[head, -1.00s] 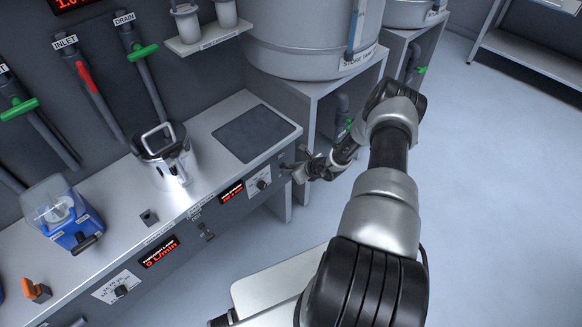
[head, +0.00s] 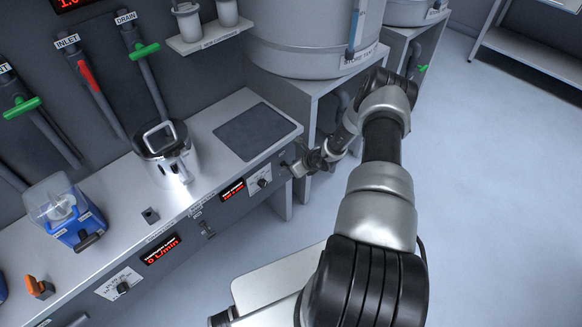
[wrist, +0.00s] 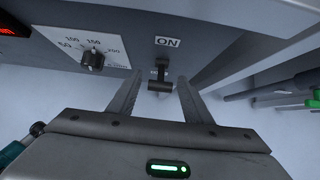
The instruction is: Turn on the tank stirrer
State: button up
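A small dark toggle switch (wrist: 160,78) sits on the grey front panel, with an ON label (wrist: 167,42) above it. A second label beside the lever is partly covered by it. The lever's handle sticks out low, on the side away from ON. My gripper (wrist: 159,88) is open, with one finger on each side of the lever and a gap to each. In the head view my gripper (head: 298,168) is at the right end of the bench front, and hides the switch there. No stirrer name is readable by this switch.
A dial (wrist: 92,60) with a scale and a red display (head: 232,190) are left of the switch. Another switch (head: 207,229) is further left on the panel. A steel pot (head: 166,155) and a dark plate (head: 257,131) are on the bench. Tank stand legs are to the right.

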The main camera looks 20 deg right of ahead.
jog(key=p+v, duration=0.2)
jog(key=v, duration=1.5)
jog(key=shift+r, duration=0.2)
jog(key=shift+s, duration=0.1)
